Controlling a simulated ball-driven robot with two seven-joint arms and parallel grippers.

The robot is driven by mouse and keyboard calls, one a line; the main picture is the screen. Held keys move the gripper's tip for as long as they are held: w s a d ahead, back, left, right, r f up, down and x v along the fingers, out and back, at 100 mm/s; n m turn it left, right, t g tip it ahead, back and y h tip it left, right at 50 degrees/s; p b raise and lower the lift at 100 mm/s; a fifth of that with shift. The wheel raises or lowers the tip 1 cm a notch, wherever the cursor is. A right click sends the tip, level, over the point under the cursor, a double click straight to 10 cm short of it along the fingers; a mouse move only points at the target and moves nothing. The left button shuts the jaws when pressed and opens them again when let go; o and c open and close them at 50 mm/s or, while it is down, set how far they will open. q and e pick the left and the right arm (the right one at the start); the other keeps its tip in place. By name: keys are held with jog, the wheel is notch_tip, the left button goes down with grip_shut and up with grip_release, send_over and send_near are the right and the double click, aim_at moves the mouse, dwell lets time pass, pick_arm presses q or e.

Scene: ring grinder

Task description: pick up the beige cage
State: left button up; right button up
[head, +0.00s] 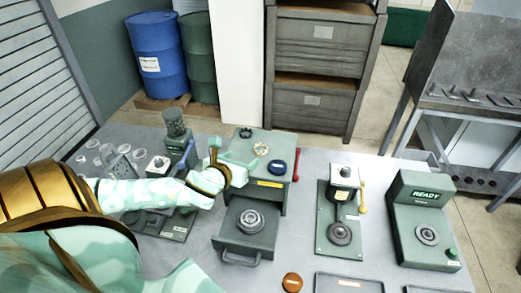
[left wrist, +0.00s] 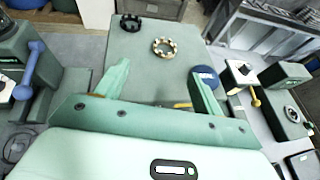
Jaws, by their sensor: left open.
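The beige cage (head: 260,149), a small notched ring, lies on top of the green box-shaped station (head: 233,133). It also shows in the left wrist view (left wrist: 165,47), beyond the fingertips and roughly between their lines. My left gripper (head: 235,161) is open and empty at the near left side of the station top. Its two fingers show in the left wrist view (left wrist: 160,78), apart from the cage. My right gripper is not in view.
A dark notched ring (head: 246,132) lies behind the cage to the left, and a blue disc (head: 277,167) lies in front to the right. An open drawer (head: 250,222) holds a metal round part.

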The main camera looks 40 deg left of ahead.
pick_arm(q)
jog(key=x, duration=0.3)
jog(key=b+x, duration=0.1)
jog(key=x, duration=0.3)
jog(key=d+x, duration=0.1)
jog(key=x, duration=0.3)
jog(key=shift+w, duration=0.3)
jog(key=shift+s+a+r, duration=0.1)
jog(key=shift+c, duration=0.9)
jog(key=c, duration=0.9)
